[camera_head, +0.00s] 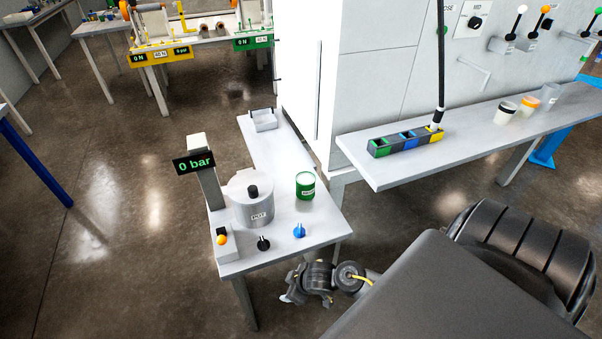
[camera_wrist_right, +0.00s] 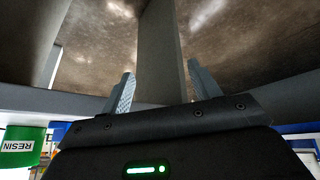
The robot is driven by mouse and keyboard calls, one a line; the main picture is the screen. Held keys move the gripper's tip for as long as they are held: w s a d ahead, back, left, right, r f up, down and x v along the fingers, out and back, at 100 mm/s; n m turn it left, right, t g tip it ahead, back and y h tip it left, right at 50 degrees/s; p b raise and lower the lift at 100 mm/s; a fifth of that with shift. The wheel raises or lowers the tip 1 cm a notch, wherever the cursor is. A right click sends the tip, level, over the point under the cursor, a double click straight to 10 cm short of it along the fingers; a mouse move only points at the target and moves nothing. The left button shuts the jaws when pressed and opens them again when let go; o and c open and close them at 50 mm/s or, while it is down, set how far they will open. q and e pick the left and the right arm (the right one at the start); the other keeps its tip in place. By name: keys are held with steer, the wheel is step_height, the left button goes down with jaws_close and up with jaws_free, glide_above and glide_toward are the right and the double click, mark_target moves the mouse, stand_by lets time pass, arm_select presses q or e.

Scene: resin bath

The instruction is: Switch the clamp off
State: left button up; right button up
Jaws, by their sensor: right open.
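No label reading "clamp" is legible, so I cannot tell which control is the clamp's switch. On the near grey table (camera_head: 285,248) are a black knob (camera_head: 263,243), a blue knob (camera_head: 299,230) and a box with an orange button (camera_head: 222,240). A grey lidded pot (camera_head: 252,205) stands behind the knobs. A display (camera_head: 194,162) reads 0 bar. My right gripper (camera_head: 288,298) is low, near the table's front edge, apart from the knobs. In the right wrist view its two fingers (camera_wrist_right: 162,88) are apart and empty, with a grey post beyond them. My left gripper is not in view.
A green-and-white can (camera_head: 305,186) stands right of the pot; a can labelled RESIN shows upside down in the wrist view (camera_wrist_right: 22,146). A white shelf (camera_head: 480,125) holds a coloured block (camera_head: 405,142) and cups. Levers (camera_head: 520,30) stand on the wall panel.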

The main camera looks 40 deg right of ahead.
steer(key=w+r+n+t, duration=0.1)
steer(key=w+r+n, duration=0.1)
steer(key=w+r, duration=0.3)
step_height(320, 180, up, 7)
steer(key=n+g+y, duration=0.2)
glide_above(300, 228)
steer(key=s+a, duration=0.2)
steer(key=a, duration=0.2)
steer(key=shift+s+r+p, duration=0.15)
steer(key=shift+p, duration=0.25)
steer(key=d+r+g+h, duration=0.1)
steer(key=d+r, duration=0.3)
steer(key=d, duration=0.3)
steer(key=shift+m, duration=0.3)
steer(key=x, duration=0.6)
steer(key=s+x, duration=0.1)
steer(key=x, duration=0.3)
steer(key=shift+f+p, duration=0.25)
steer(key=shift+p, duration=0.05)
